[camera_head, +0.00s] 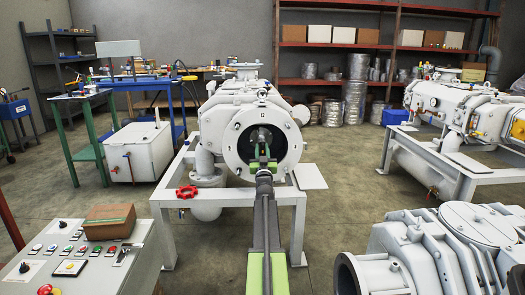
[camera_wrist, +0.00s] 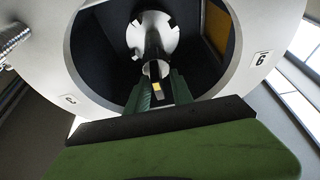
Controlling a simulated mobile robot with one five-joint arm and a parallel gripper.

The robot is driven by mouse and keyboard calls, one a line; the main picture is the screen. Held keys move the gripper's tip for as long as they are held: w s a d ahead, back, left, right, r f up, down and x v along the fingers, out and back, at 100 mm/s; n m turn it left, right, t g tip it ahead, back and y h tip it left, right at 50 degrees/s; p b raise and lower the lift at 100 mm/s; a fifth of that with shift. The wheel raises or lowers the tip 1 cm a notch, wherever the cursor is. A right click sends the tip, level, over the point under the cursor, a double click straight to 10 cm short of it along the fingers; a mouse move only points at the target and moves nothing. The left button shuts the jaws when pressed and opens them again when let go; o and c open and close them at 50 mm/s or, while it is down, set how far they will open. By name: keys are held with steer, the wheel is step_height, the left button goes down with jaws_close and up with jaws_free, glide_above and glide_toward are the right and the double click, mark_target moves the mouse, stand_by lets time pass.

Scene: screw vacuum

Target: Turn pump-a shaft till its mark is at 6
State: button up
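The pump in the middle of the head view (camera_head: 232,115) has a round white flange (camera_head: 236,148) with a "12" label at its top. A dark shaft (camera_wrist: 153,45) stands inside the opening, with a pale disc behind it. A small yellow mark (camera_wrist: 157,88) shows near the shaft's end, low in the wrist picture. My gripper (camera_head: 262,160) reaches into the opening from the front. In the wrist view its green fingers (camera_wrist: 158,92) lie on both sides of the shaft's end; whether they touch it is unclear.
A red handwheel (camera_head: 187,191) sits at the left of the pump's white frame. A control panel (camera_head: 80,262) with a cardboard box (camera_head: 109,221) stands front left. Other pumps stand at right (camera_head: 450,105) and front right (camera_head: 440,250). Open floor lies between the frames.

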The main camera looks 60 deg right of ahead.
steer(key=b+v, duration=0.6)
steer(key=v, duration=1.1)
steer(key=shift+s+a+f+b, duration=0.1)
steer(key=shift+s+a+b, duration=0.1)
steer(key=shift+b, duration=0.15)
